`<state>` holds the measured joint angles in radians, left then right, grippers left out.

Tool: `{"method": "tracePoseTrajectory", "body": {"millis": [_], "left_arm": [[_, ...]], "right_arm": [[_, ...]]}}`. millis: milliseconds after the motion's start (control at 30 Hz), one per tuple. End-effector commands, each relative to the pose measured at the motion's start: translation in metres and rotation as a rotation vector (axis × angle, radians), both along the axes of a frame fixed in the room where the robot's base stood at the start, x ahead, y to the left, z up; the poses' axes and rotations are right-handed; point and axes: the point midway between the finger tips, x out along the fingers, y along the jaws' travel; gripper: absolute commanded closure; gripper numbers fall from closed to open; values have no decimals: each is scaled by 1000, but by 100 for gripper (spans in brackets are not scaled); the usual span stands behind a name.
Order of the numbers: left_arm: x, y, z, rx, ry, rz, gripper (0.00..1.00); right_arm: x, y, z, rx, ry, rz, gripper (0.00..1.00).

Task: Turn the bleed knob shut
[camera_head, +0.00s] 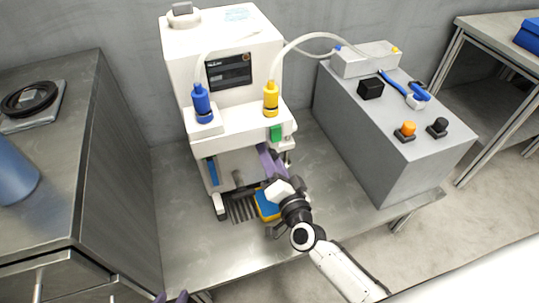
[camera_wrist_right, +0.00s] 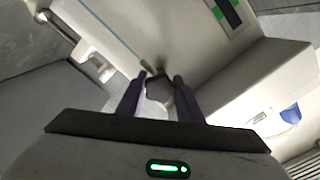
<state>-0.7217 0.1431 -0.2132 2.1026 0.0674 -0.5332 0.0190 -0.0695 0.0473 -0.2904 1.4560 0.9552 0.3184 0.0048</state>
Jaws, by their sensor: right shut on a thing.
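A white machine (camera_head: 222,50) stands on the metal bench, with a blue connector (camera_head: 202,104) and a yellow connector (camera_head: 271,98) on its ledge. My right gripper (camera_head: 265,158) is at the machine's lower right front, below a green switch (camera_head: 275,133). In the right wrist view, its purple fingers (camera_wrist_right: 159,95) are closed on the sides of a small dark knob (camera_wrist_right: 158,90), which I take to be the bleed knob. In the head view the gripper hides this knob, and I cannot tell its turn angle.
A blue and yellow block (camera_head: 267,207) lies near my right wrist. The left part of the bench is clear.

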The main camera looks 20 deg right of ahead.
Motion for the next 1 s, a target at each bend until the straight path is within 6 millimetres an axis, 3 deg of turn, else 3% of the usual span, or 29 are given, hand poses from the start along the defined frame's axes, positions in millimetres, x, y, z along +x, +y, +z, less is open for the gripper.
{"method": "tracePoseTrajectory", "body": {"millis": [600,1000], "left_arm": [[-2,-2,-5,-17,-5,8,69],[0,-3,-7,-27,-13,12,69]], "right_arm": [[0,0,-1,573,19,-1,90],[0,-1,0,812,27,-3,90]]}}
